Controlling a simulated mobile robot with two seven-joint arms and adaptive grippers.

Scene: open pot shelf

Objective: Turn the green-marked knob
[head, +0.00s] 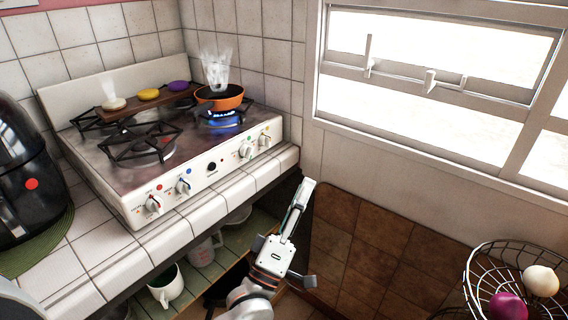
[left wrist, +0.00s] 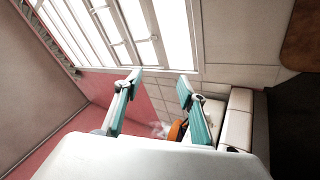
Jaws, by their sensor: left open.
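The stove (head: 130,190) stands on the tiled counter, with a row of knobs along its white front panel. The green-marked knob (head: 246,152) is on the right part of the panel, left of the rightmost knob (head: 264,139). My left gripper (head: 304,190) is to the right of and below the knob, beyond the counter's front edge, and touches nothing. Its two fingers stand apart and empty in the left wrist view (left wrist: 160,82). The knob cannot be made out in that view. My right gripper is not in view.
An orange pan (head: 220,101) steams over a blue flame. A wooden board (head: 150,104) with several small items lies across the stove's back. A black appliance (head: 25,180) is at left. Cups stand on the shelf under the counter. A wire basket (head: 480,285) is at lower right.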

